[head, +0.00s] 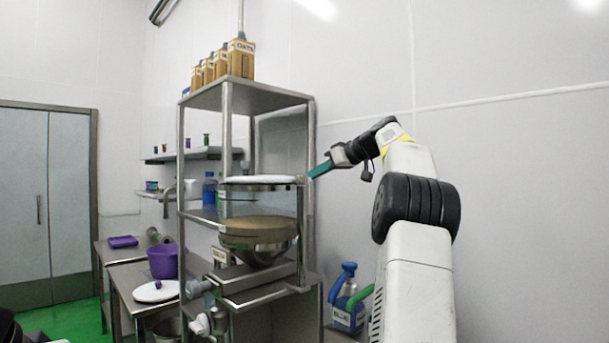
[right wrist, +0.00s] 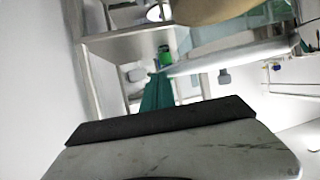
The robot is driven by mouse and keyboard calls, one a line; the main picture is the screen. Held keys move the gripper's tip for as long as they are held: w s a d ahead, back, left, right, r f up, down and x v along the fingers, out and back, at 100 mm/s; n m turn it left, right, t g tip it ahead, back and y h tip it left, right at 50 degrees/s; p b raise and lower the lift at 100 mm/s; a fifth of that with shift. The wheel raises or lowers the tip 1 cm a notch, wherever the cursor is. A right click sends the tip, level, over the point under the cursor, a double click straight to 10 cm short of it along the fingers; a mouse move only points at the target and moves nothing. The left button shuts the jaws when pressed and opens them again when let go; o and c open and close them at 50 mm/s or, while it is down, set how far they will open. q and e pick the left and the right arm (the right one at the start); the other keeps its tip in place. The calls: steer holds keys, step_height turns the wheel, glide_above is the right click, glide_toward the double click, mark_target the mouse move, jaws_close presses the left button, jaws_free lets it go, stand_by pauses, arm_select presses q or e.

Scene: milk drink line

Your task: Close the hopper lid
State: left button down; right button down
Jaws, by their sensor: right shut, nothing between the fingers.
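The hopper (head: 258,245) stands on the metal rack, with clear upper walls, brown contents and a metal cone below. Its white lid (head: 262,180) lies nearly flat across the top; I cannot tell whether it is fully seated. My right gripper (head: 319,171) is shut and empty, its teal fingers at the lid's right edge. In the right wrist view the fingers (right wrist: 158,92) point at the pale lid edge (right wrist: 235,57), with the brown contents (right wrist: 210,10) beyond. Whether they touch the lid is unclear. My left gripper is not in view.
Rack posts (head: 228,130) and a top shelf (head: 245,92) with several oat cartons (head: 240,58) surround the hopper. A blue jug (head: 346,302) stands at lower right. A purple bucket (head: 163,261) and a white round lid (head: 155,292) are on the left table.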

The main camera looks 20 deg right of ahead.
steer(key=shift+w+a, duration=0.35)
steer(key=shift+a, duration=0.25)
steer(key=shift+w+a, duration=0.3)
steer(key=shift+a, duration=0.35)
steer(key=shift+w+a, duration=0.35)
steer(key=shift+a, duration=0.25)
steer(key=shift+s, duration=0.1)
